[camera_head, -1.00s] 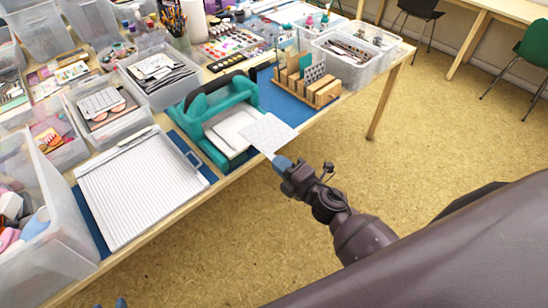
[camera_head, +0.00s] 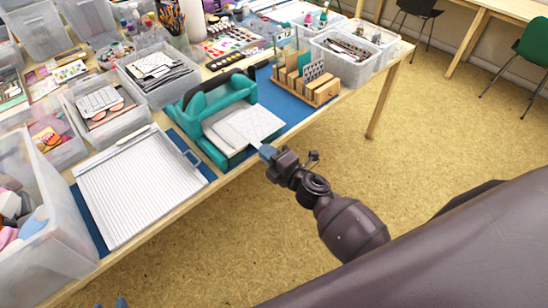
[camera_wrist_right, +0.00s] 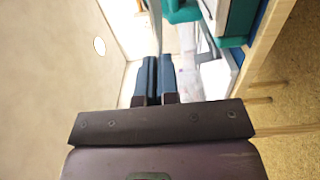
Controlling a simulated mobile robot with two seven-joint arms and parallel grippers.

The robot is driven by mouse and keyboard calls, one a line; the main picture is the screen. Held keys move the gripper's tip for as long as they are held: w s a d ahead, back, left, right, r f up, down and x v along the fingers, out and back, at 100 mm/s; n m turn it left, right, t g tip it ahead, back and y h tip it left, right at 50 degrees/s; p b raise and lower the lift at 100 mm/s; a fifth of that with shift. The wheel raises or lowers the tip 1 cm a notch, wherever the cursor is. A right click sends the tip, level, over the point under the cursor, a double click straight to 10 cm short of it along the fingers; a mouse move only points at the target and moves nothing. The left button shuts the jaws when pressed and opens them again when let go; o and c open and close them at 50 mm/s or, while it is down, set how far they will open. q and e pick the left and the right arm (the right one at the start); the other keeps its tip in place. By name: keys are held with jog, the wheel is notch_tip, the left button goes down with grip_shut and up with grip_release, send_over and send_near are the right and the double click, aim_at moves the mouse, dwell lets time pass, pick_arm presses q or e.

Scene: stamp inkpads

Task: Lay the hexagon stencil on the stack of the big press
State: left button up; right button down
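The hexagon stencil (camera_head: 255,122), a thin pale sheet with a faint pattern, is in my right gripper (camera_head: 265,152). The gripper's blue fingers (camera_wrist_right: 160,80) are close together on the sheet's near corner. The teal big press (camera_head: 190,113) stands on the table with its white stack (camera_head: 214,138) at its front opening. The stencil is over the right part of the stack and hides some of it; I cannot tell whether they touch. Only the blue fingertips of my left gripper (camera_head: 110,304) show at the bottom edge, apart and empty.
A white scored board (camera_head: 130,190) lies left of the press. A wooden rack (camera_head: 312,92) with upright cards stands right of it on a blue mat (camera_head: 285,108). Clear bins (camera_head: 160,82) crowd the back and left. The floor in front is clear.

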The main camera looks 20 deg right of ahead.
aim_at(255, 143)
jog(key=x, duration=0.5)
jog(key=shift+f+b, duration=0.15)
jog(key=shift+b, duration=0.2)
jog(key=shift+s+f+b, duration=0.1)
jog(key=shift+f+b, duration=0.55)
jog(key=shift+f, duration=0.1)
jog(key=shift+f, duration=0.25)
